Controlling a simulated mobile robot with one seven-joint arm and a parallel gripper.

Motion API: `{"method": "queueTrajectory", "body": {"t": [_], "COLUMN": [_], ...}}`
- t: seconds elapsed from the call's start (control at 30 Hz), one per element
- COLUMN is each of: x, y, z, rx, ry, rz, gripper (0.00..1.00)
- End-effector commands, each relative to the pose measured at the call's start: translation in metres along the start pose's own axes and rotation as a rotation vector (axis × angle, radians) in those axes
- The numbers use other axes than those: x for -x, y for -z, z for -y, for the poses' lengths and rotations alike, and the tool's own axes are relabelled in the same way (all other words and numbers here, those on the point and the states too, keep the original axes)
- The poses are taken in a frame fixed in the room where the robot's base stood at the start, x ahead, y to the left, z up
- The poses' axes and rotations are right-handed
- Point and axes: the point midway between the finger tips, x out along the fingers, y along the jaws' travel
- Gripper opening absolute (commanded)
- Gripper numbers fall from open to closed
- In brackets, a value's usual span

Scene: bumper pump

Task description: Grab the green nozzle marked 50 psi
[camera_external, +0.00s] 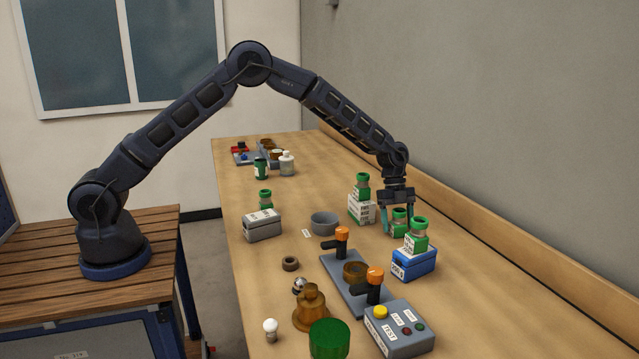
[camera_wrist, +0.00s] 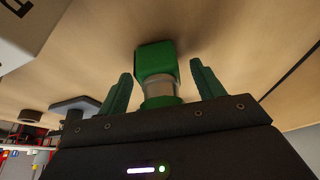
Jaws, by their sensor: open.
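Several green nozzles with pale labelled bands stand on the bench, and I cannot read which is marked 50 psi. One green nozzle (camera_external: 400,217) stands between the fingers of my gripper (camera_external: 398,228); in the wrist view the nozzle (camera_wrist: 156,62) shows its green head and pale band between two green fingers (camera_wrist: 163,82). The fingers are open, with a gap on each side of it. Another nozzle (camera_external: 417,236) stands on a blue box (camera_external: 414,264), just in front. A third nozzle (camera_external: 362,186) is on a white labelled box (camera_external: 361,210), and another (camera_external: 265,199) on a grey box (camera_external: 262,226).
A grey fixture with orange-topped clamps (camera_external: 345,283) and a button box (camera_external: 399,329) lie in front. A grey bowl (camera_external: 324,223) is to the left. The wall (camera_external: 520,150) runs close along the right.

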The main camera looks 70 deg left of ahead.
Motion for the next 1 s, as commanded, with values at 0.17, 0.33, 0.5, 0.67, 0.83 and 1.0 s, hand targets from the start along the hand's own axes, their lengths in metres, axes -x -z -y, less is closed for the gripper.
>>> {"method": "queueTrajectory", "body": {"t": [0.17, 0.33, 0.5, 0.67, 0.83, 1.0], "x": [-0.009, -0.009, -0.009, -0.009, -0.008, 0.004], "y": [0.001, 0.001, 0.001, 0.001, 0.001, 0.006], "z": [0.0, 0.0, 0.0, 0.0, 0.0, 0.001], "rx": [0.0, 0.0, 0.0, 0.0, 0.0, -0.001], "ry": [0.001, 0.001, 0.001, 0.001, 0.001, 0.003], "rz": [-0.001, -0.001, -0.001, -0.001, -0.001, 0.0], "gripper": [0.67, 0.61, 0.28, 0.12, 0.12, 0.12]}}
